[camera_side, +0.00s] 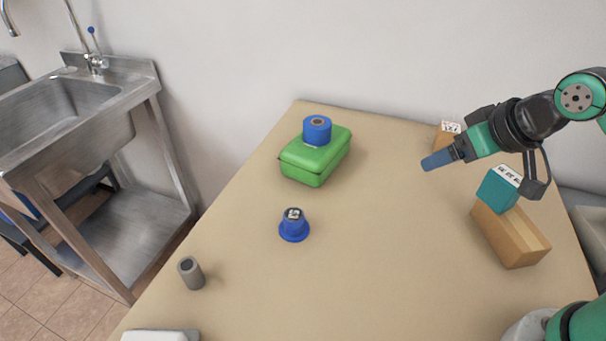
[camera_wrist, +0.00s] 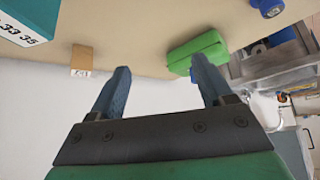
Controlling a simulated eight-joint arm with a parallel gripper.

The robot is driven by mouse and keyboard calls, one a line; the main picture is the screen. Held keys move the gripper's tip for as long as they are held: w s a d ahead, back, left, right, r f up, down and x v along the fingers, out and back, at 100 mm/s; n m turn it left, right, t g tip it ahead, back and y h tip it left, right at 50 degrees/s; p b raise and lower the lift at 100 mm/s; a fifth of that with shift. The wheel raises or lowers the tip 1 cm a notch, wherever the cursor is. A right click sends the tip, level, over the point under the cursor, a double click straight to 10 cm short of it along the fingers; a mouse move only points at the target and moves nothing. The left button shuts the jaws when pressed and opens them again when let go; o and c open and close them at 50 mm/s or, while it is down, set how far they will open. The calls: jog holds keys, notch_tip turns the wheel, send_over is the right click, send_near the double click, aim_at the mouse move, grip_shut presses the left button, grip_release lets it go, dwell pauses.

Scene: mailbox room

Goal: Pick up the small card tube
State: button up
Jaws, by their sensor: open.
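The small card tube looks to be the grey-brown hollow cylinder (camera_side: 192,274) standing upright near the left edge of the tan table (camera_side: 370,275) in the side view. It does not show in the wrist view. My gripper (camera_side: 428,163) is in the air over the right back part of the table, far to the right of the tube. In the wrist view my gripper (camera_wrist: 164,76) has its two blue fingers apart, with nothing between them.
A green case (camera_side: 316,160) bears a blue roll (camera_side: 317,130). A blue flanged piece (camera_side: 294,230) stands mid-table. A teal box (camera_side: 498,190) rests on a brown box (camera_side: 510,236) at right. A small labelled carton (camera_wrist: 82,58) stands behind. A sink (camera_side: 75,105) is left.

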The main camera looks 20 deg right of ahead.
jog(key=m+g+y, duration=0.3)
jog(key=m+y, duration=0.8)
jog(key=m, duration=0.4)
send_over(198, 265)
jog(key=w+d, duration=0.2)
jog(key=d, duration=0.7)
notch_tip(198, 265, down, 6)
jog(key=shift+w+f, duration=0.1)
jog(key=shift+f, duration=0.15)
jog(key=s+a+f+m, duration=0.1)
jog(key=a+f+m+g+y, duration=0.1)
jog(key=a+m, duration=0.1)
jog(key=s+a+f+m+g+y, duration=0.1)
jog(key=a+f, duration=0.1)
jog(key=shift+s+a+m, duration=0.1)
jog(key=shift+s+m, duration=0.2)
jog(key=shift+s, duration=0.05)
jog(key=shift+a+f, duration=0.2)
jog(key=shift+a, duration=0.1)
jog(key=shift+x, duration=2.5)
grip_shut()
